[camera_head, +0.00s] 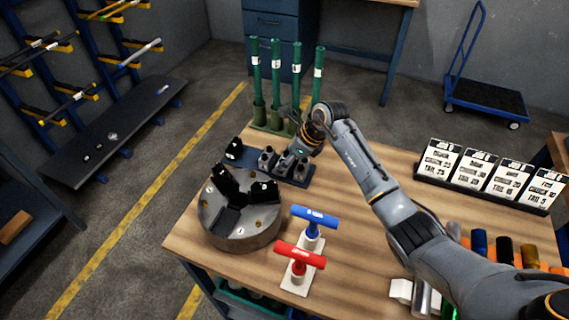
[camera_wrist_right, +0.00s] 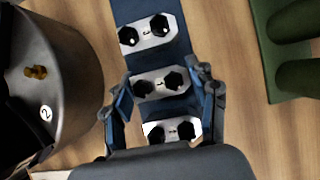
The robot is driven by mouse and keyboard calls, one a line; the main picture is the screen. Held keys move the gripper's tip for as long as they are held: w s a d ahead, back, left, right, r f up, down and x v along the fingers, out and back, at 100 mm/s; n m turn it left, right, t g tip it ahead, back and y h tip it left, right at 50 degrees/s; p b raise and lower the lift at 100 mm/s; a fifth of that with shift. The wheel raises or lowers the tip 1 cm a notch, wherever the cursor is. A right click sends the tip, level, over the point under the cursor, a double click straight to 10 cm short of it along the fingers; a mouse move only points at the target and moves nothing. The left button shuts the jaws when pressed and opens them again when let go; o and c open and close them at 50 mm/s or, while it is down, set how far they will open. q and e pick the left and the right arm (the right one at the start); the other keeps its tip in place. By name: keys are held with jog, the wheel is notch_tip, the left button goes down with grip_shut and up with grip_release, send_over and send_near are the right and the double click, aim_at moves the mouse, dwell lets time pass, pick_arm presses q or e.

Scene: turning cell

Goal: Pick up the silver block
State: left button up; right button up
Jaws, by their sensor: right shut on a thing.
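Several silver blocks stand in a row on a dark blue rack (camera_head: 299,183) on the wooden table. In the right wrist view, three silver blocks with paired black round sockets show on the rack (camera_wrist_right: 135,10): a far one (camera_wrist_right: 150,34), a middle one (camera_wrist_right: 160,84) and a near one (camera_wrist_right: 172,130), partly hidden by my gripper body. My right gripper (camera_wrist_right: 160,88) has its fingers on both sides of the middle block and is shut on it. In the head view, my right gripper (camera_head: 293,157) is over the rack's right part. Whether the block is lifted is unclear. My left gripper is not in view.
A round grey chuck (camera_head: 245,236) with black jaws stands close to the rack. Green holders with tall rods (camera_head: 276,85) rise behind. Blue (camera_head: 314,216) and red (camera_head: 300,255) T-handled tools stand in front. Label cards (camera_head: 480,170) stand at the right.

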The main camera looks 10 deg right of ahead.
jog(key=shift+w+r, duration=0.1)
jog(key=shift+r, duration=0.05)
jog(key=shift+r, duration=0.2)
notch_tip(320, 180, up, 2)
jog(key=shift+r+b, duration=0.1)
jog(key=shift+b, duration=0.85)
jog(key=s+r+b, duration=0.1)
jog(key=s+r, duration=0.2)
jog(key=s, duration=0.1)
jog(key=s+d+r+b, duration=0.1)
jog(key=s+r, duration=0.2)
jog(key=s, duration=0.2)
jog(key=s+d+r+b, duration=0.1)
jog(key=s+r, duration=0.3)
jog(key=s, duration=0.1)
jog(key=shift+r, duration=0.1)
